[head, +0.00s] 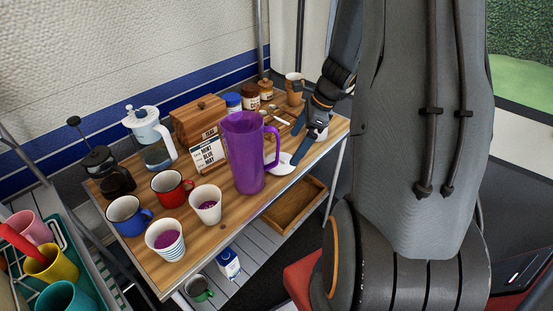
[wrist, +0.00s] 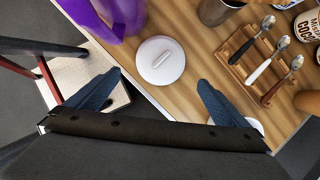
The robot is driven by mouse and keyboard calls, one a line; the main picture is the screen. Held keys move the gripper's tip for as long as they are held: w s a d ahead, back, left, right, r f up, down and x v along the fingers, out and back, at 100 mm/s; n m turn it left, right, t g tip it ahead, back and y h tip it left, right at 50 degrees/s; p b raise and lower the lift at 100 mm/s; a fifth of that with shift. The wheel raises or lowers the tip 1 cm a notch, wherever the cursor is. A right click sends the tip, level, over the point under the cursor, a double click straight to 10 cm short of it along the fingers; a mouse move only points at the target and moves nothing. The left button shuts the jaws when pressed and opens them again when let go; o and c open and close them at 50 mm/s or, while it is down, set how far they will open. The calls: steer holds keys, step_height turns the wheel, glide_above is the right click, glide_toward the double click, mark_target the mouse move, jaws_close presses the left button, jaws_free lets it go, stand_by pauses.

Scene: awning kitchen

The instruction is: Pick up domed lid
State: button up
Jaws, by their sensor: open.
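The domed lid (wrist: 160,60) is white and round with a short bar handle on top. It lies on the wooden table beside the purple pitcher (wrist: 120,14). In the head view the lid (head: 283,164) shows just right of the pitcher (head: 246,152), partly hidden. My gripper (wrist: 159,78) is open and empty, pointing down over the table's edge. In the wrist view the lid appears between and slightly beyond the fingertips. In the head view my gripper (head: 296,145) is close above the lid; I cannot tell the exact gap.
A wooden rack (wrist: 262,57) with several spoons and a metal cup (wrist: 219,10) stand right of the lid. Another white item (wrist: 254,126) is partly behind my right finger.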

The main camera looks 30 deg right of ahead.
mark_target(286, 157)
steer(key=x, duration=0.3)
steer(key=shift+w+a+f, duration=0.1)
steer(key=shift+a, duration=0.25)
steer(key=shift+p+x, duration=0.7)
steer(key=shift+x, duration=1.4)
steer(key=shift+w+d, duration=0.1)
steer(key=shift+c, duration=0.4)
steer(key=c, duration=0.9)
